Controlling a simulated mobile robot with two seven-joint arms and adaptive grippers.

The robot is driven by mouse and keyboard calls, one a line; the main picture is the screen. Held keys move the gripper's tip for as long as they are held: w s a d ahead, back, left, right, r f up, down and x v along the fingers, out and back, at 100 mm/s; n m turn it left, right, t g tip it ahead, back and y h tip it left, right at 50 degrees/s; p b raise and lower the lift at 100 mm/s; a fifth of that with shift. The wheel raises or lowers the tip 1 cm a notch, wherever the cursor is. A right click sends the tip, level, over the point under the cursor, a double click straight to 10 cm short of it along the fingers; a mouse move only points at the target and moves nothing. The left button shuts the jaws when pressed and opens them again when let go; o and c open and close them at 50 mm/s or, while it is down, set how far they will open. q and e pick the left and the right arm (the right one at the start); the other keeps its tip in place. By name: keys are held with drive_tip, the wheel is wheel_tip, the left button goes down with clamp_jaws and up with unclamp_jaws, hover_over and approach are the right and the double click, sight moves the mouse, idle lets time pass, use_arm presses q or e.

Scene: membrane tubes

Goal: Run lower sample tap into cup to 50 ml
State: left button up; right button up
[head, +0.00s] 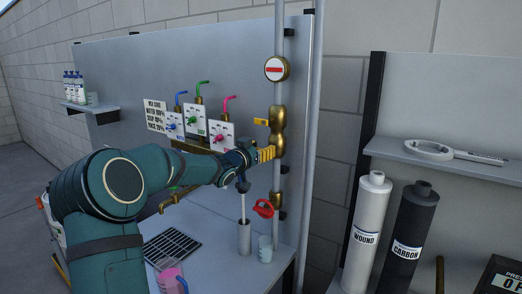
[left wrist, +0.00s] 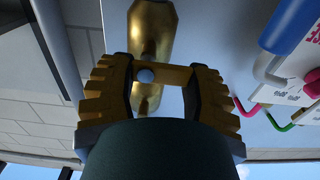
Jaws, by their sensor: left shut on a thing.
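A grey vertical pipe carries a brass tap body (head: 279,116) with a yellow lever (head: 260,122) at its upper part. A lower brass fitting (head: 277,201) with a red handle (head: 263,208) sits further down. A clear cup (head: 265,249) stands on the bench below it; its level is too small to read. My left gripper (head: 265,154) is at the brass body, below the yellow lever. In the left wrist view its ribbed fingers (left wrist: 165,88) are on either side of a flat brass lever (left wrist: 170,75), in front of the brass body (left wrist: 151,32). My right gripper is out of view.
A grey cylinder with a rod (head: 244,238) stands left of the cup. A drain grate (head: 171,247) and a pink jug (head: 170,275) are further left. Coloured taps with cards (head: 221,133) are on the panel behind my arm. White and black filter cartridges (head: 405,240) stand at right.

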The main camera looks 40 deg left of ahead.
use_arm(q)
drive_tip(key=o, duration=1.2)
drive_tip(key=shift+s, duration=0.1)
drive_tip(key=s+d, duration=0.1)
drive_tip(key=s, duration=1)
drive_tip(key=shift+s+d, duration=0.2)
drive_tip(key=shift+s, duration=0.2)
